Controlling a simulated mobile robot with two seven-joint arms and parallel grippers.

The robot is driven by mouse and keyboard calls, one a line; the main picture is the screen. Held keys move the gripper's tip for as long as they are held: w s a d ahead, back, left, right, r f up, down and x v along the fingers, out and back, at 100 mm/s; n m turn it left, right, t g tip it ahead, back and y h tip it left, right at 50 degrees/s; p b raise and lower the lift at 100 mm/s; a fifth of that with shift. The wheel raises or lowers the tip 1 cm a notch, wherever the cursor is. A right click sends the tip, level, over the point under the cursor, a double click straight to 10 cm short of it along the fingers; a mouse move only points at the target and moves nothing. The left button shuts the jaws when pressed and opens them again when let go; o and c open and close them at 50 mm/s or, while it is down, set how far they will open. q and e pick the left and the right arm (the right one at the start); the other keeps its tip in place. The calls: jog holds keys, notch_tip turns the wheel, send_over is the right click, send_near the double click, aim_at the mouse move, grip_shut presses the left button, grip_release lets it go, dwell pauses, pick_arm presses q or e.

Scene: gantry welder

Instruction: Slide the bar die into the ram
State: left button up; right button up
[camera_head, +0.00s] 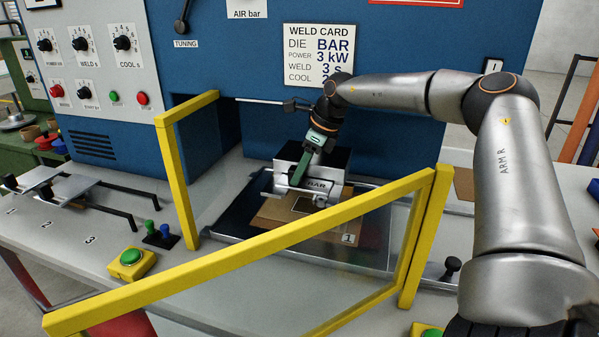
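My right gripper (296,186), with a green body, reaches down in front of the block to the die's left front. Its fingertips overlap the die and a silver bar there, so its grip is unclear. My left gripper is not in view.
A yellow-framed clear guard (265,264) stands in front of the bay, with a yellow post (175,185) at left. A brown sheet marked 1 (305,228) lies in a dark tray (222,232). A green button box (131,262) sits at front left. My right arm spans the right side.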

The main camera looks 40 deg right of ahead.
jog(key=o, duration=0.5)
jog(key=shift+s+a+r, duration=0.1)
jog(key=v, duration=1.2)
jog(key=shift+r+b, duration=0.25)
jog(key=shift+b, duration=0.1)
jog(key=shift+s, duration=0.1)
